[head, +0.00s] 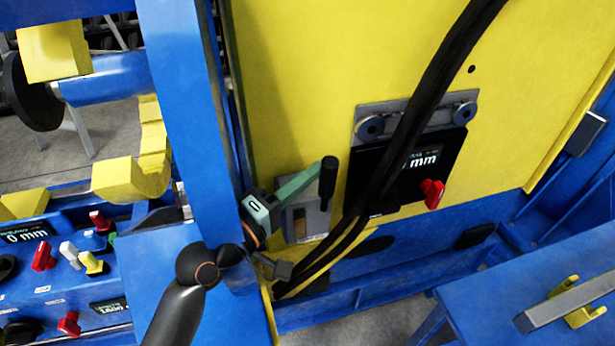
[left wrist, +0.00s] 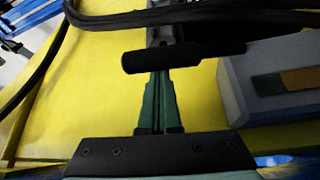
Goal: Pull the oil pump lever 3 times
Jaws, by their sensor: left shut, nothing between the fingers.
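The oil pump (head: 305,222) is a grey box with a small brown window, low on the yellow panel in the head view. Its lever has a black cylindrical handle (head: 328,180), which lies crosswise in the left wrist view (left wrist: 185,57). The pump box shows at the right there (left wrist: 285,65). My left gripper (head: 314,172) has its green fingers together and empty. In the left wrist view the fingers (left wrist: 160,82) reach up to the handle, which hides their very tips. I cannot tell whether they touch it. My right gripper is in neither view.
Thick black cables (head: 412,130) hang just right of the lever, in front of a display box with a red knob (head: 432,194). A blue post (head: 190,90) stands left of the pump. A control panel with knobs (head: 68,252) is at the lower left.

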